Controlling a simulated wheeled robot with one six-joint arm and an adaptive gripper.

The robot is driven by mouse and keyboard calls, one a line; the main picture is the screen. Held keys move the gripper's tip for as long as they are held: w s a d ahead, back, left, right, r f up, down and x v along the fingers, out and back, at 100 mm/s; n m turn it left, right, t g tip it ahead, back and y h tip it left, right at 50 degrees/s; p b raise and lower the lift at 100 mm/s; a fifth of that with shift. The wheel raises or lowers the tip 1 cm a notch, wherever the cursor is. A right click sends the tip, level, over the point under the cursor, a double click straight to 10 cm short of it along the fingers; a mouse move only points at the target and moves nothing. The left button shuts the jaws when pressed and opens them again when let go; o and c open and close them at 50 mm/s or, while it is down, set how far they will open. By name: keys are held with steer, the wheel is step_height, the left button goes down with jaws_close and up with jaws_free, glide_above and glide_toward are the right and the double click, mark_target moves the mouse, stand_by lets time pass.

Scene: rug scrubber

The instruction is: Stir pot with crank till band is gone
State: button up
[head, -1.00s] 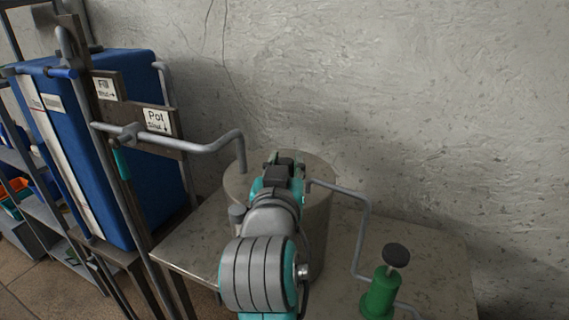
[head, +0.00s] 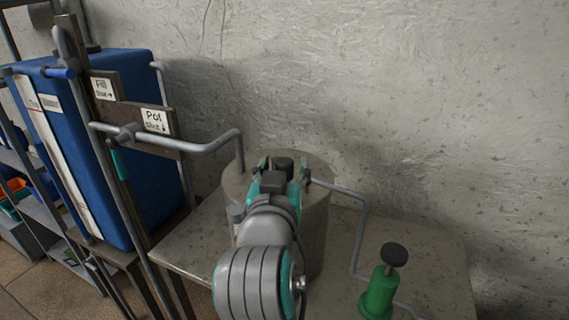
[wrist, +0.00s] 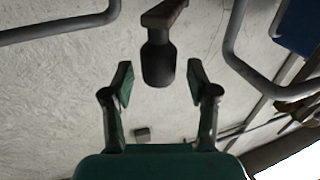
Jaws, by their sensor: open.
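The grey cylindrical pot (head: 316,222) stands on the table, its top partly hidden behind my arm. My gripper (head: 284,172) is over the pot's top with its fingers spread. The dark crank knob (head: 284,163) shows between the fingertips in the head view. In the wrist view, the crank knob (wrist: 158,63) hangs from a brown crank arm (wrist: 164,13), between and just beyond the open fingers (wrist: 160,85). No finger visibly touches it. The band and the pot's inside cannot be seen.
A grey pipe (head: 208,147) runs from the post with the Pot sign (head: 155,121) down to the pot. Another pipe (head: 364,225) leads right, near a green pump (head: 380,290) with a black knob. A blue tank (head: 135,190) stands left. The table (head: 435,250) is bare at right.

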steer(key=s, duration=1)
steer(key=shift+s+a, duration=0.3)
steer(key=s+d+f+n+g+y, duration=0.15)
steer(key=d+f, duration=0.25)
steer(key=f, duration=0.5)
steer(key=s+d+f+n+y, duration=0.15)
steer(key=d+f, duration=0.25)
steer(key=f, duration=0.6)
steer(key=s+d+f+n, duration=0.2)
steer(key=s+d+f, duration=0.15)
steer(key=f, duration=0.55)
steer(key=s+d+f+m+g+h, duration=0.1)
steer(key=s+d+f, duration=0.3)
steer(key=s, duration=0.9)
steer(key=s+d+f+m, duration=0.3)
steer(key=s+d, duration=0.3)
steer(key=s, duration=0.7)
steer(key=shift+f+m+g+h, duration=0.35)
steer(key=shift+f+m+h, duration=0.05)
steer(key=shift+f, duration=0.15)
steer(key=shift+s+d, duration=0.1)
